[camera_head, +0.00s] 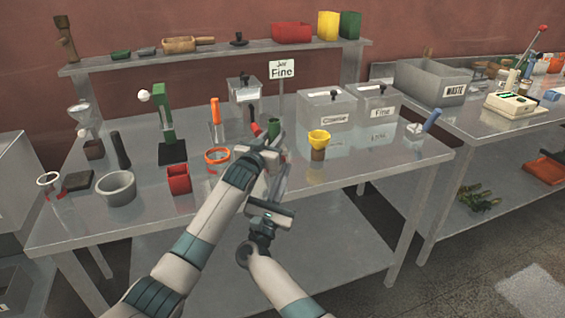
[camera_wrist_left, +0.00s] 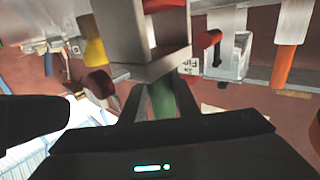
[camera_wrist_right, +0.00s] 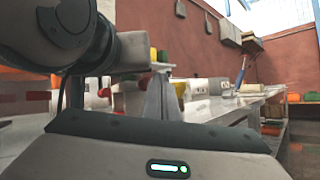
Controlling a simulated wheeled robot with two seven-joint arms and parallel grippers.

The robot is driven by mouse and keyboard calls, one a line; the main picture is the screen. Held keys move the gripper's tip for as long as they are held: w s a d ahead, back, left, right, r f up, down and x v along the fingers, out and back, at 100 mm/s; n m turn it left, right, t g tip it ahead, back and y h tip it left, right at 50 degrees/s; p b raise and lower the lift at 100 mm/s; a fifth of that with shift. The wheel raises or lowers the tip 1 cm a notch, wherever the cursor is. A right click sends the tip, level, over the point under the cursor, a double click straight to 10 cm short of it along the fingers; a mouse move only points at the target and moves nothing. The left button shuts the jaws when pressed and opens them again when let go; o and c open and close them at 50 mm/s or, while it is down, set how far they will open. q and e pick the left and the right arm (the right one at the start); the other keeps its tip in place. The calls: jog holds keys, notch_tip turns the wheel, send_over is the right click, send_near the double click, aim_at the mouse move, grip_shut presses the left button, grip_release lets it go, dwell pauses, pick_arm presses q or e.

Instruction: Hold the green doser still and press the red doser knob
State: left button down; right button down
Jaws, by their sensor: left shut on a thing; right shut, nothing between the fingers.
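The green doser (camera_head: 274,127) stands near the middle of the table, mostly hidden behind my left gripper (camera_head: 268,146). In the left wrist view its green body (camera_wrist_left: 161,98) sits between my left fingers, which are shut on it. A small red part (camera_head: 255,129), possibly the doser knob, shows just left of the green body in the head view; I cannot tell for sure. My right gripper (camera_head: 278,178) is shut and empty, below and close to my left gripper. Its closed fingers show in the right wrist view (camera_wrist_right: 163,98), with nothing between them.
A yellow-topped jar (camera_head: 318,146) stands to the right, with the Coarse bin (camera_head: 327,112) and Fine bin (camera_head: 378,104) behind. A red cup (camera_head: 179,180), orange-rimmed ring (camera_head: 217,156) and grey bowl (camera_head: 116,187) stand left. The front right tabletop (camera_head: 385,155) is clear.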

jog(key=shift+w+a, duration=0.15)
jog(key=shift+w, duration=0.4)
jog(key=shift+w+a, duration=0.15)
jog(key=shift+w, duration=0.4)
dwell(1.7)
jog(key=shift+w+d+r, duration=0.1)
jog(key=shift+w+d, duration=0.05)
jog(key=shift+w, duration=0.65)
dwell(1.1)
jog(key=shift+s, duration=0.15)
jog(key=shift+s+d+r, duration=0.15)
jog(key=shift+s, duration=0.3)
jog(key=shift+s+d+r, duration=0.1)
jog(key=shift+s+r, duration=0.05)
jog(key=shift+s, duration=1.15)
jog(key=shift+s+f, duration=0.1)
